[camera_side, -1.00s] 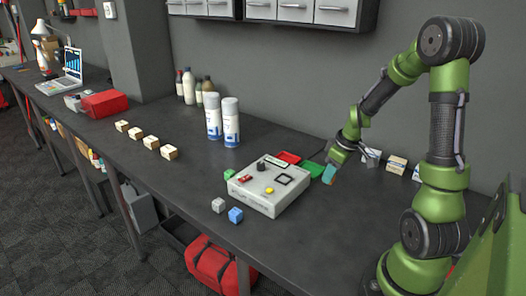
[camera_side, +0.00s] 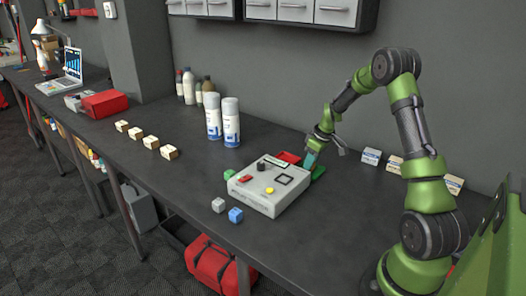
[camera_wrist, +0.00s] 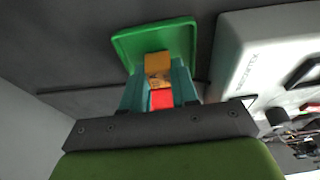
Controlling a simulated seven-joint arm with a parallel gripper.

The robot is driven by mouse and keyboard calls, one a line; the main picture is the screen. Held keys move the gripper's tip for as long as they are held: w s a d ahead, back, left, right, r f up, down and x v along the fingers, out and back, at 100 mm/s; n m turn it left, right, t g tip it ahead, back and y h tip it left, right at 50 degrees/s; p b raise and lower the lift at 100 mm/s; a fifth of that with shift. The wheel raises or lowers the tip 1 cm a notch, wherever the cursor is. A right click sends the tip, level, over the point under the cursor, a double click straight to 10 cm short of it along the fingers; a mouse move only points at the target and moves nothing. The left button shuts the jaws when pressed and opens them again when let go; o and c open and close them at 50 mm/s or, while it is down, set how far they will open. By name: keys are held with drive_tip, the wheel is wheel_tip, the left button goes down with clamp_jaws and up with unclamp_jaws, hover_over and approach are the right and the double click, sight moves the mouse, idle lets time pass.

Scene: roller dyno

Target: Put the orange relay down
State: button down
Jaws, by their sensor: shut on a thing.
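My gripper (camera_side: 310,161) points down behind the grey box, with its teal fingers at the trays. In the wrist view the fingers are shut on the orange relay (camera_wrist: 158,64), a small block at the fingertips. It overlaps the near edge of the green tray (camera_wrist: 133,41); I cannot tell whether it touches the tray. The green tray also shows in the side view (camera_side: 319,173), partly hidden by the gripper. The red tray (camera_side: 287,157) lies to its left. A red patch (camera_wrist: 161,98) shows between the fingers, perhaps the red tray. The relay is not discernible in the side view.
The grey box (camera_side: 262,200) with small parts on top stands close in front of the trays. White-and-blue cartons (camera_side: 371,157) stand to the right. Two spray cans (camera_side: 231,122) stand to the left. Loose cubes, one blue (camera_side: 236,215), lie near the front edge.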

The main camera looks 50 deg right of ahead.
drive_tip(key=shift+f, duration=0.25)
drive_tip(key=c, duration=0.9)
unclamp_jaws()
drive_tip(key=shift+o, duration=0.2)
drive_tip(key=v, duration=1.2)
drive_tip(key=a+r+t, duration=0.1)
drive_tip(key=a+r, duration=0.5)
drive_tip(key=a, duration=0.3)
drive_tip(key=s+a+r+m+t+y, duration=0.1)
drive_tip(key=s+a, duration=0.5)
drive_tip(key=a, duration=0.6)
drive_tip(key=s+a+r+m+t+y, duration=0.1)
drive_tip(key=s+a+r+m+t, duration=0.1)
drive_tip(key=s+a, duration=0.5)
drive_tip(key=a+r+m, duration=0.1)
drive_tip(key=a+r, duration=0.1)
drive_tip(key=a, duration=0.3)
drive_tip(key=shift+a+r, duration=0.15)
